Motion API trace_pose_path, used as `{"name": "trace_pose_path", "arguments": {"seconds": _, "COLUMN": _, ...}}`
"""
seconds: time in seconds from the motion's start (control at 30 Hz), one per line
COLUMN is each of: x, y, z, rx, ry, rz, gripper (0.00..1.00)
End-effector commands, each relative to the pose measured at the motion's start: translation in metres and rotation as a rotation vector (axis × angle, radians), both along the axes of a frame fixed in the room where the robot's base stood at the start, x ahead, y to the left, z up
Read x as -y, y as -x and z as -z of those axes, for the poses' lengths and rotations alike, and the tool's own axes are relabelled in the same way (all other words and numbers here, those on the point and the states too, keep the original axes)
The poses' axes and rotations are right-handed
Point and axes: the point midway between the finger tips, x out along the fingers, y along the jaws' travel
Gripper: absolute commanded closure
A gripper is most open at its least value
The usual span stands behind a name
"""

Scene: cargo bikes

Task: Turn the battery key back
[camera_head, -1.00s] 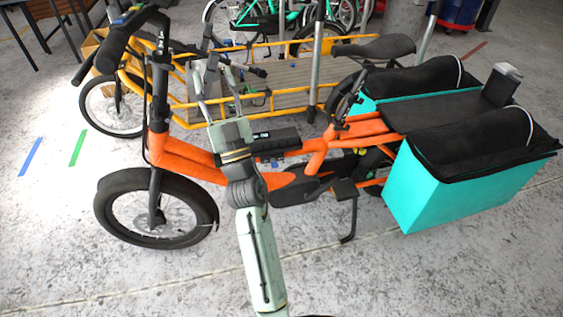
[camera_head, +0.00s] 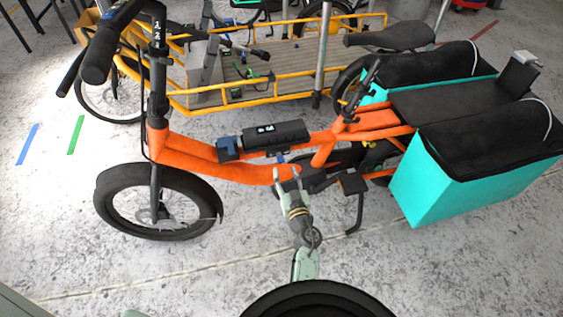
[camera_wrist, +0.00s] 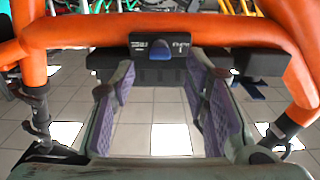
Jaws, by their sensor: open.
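The orange cargo bike (camera_head: 215,157) stands side-on, with a black battery (camera_head: 277,134) on its frame. A small blue piece (camera_head: 281,158), likely the key, shows just below the battery. In the wrist view a blue tab (camera_wrist: 162,53), likely the same key, sits under a black panel with white markings (camera_wrist: 140,43) below the orange tube. My gripper (camera_head: 290,176) is open and empty, just below the frame and pointing up at it. In the wrist view my gripper (camera_wrist: 161,76) has purple-padded fingers either side of the tab's line, with the tab beyond their tips.
Orange tubes (camera_wrist: 180,30) cross above and at both sides of the fingers. A black block with a blue lever (camera_wrist: 248,86) is right of the fingers. A pedal (camera_head: 353,183), kickstand (camera_head: 356,212) and turquoise box (camera_head: 430,182) stand to the right. Floor in front is open.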

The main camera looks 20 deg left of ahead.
Motion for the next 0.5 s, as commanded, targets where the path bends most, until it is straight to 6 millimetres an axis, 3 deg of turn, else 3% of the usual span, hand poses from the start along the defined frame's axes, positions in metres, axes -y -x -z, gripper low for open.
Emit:
{"name": "trace_pose_path", "arguments": {"seconds": 0.23, "x": -0.024, "y": -0.035, "z": 0.0, "rx": 0.002, "ry": 0.0, "rz": -0.001, "gripper": 0.58}}
{"name": "trace_pose_path", "arguments": {"seconds": 0.5, "x": -0.032, "y": -0.047, "z": 0.0, "rx": 0.001, "ry": 0.0, "rz": 0.0, "gripper": 0.58}}
